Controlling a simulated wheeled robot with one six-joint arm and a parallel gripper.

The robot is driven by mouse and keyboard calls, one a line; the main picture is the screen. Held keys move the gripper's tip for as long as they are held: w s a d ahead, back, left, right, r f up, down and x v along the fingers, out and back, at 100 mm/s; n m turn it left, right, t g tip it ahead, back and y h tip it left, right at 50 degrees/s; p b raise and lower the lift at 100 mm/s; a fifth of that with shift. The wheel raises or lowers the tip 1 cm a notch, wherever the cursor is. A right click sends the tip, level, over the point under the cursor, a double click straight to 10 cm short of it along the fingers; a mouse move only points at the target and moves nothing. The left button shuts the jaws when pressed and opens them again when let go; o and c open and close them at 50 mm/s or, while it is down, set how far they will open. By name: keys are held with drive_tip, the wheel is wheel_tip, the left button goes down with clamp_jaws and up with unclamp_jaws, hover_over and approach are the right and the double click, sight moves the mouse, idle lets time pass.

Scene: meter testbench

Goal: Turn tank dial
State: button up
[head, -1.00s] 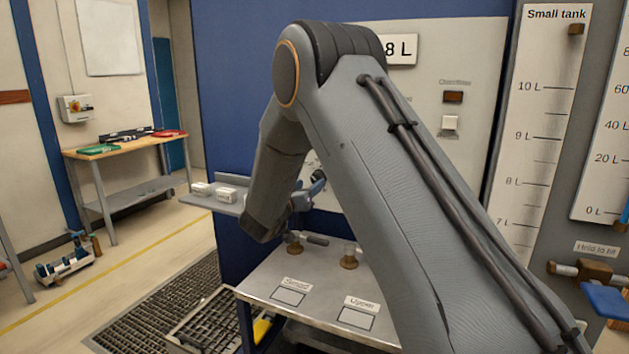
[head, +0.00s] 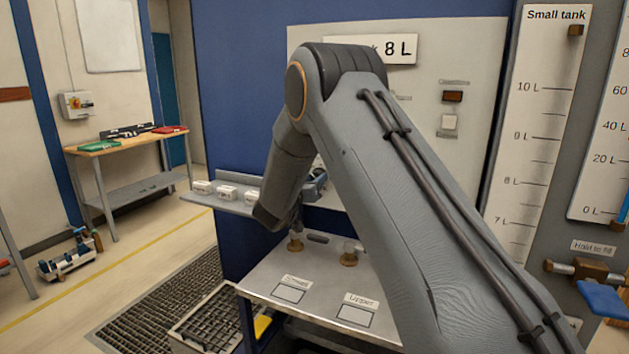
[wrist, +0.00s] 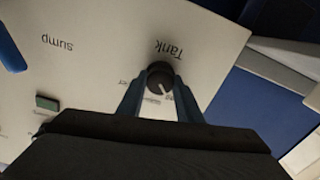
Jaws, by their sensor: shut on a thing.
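The tank dial (wrist: 160,77) is a round dark knob with a white pointer mark, on a pale panel (wrist: 90,75). In the wrist view it sits beside the upside-down word "Tank" (wrist: 168,48). My gripper (wrist: 160,94) has its two blue-grey fingers on either side of the dial, shut on it. The pointer mark slants toward the lower right of the wrist view. In the head view my arm hides the dial and most of the gripper. A sign (head: 398,49) there reads "8 L".
A small dark green block (wrist: 47,104) is on the panel in the wrist view, near the word "Sump". A metal bench (head: 265,280) stands below my arm. A shelf with white boxes (head: 227,192) is left of the arm. The small tank gauge (head: 540,110) is at right.

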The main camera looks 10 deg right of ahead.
drive_tip(key=shift+b, duration=0.3)
drive_tip(key=shift+m+b, duration=3.45)
drive_tip(key=shift+m, duration=0.95)
drive_tip(key=shift+r, duration=0.1)
drive_tip(key=o, duration=1)
drive_tip(key=shift+o, duration=0.2)
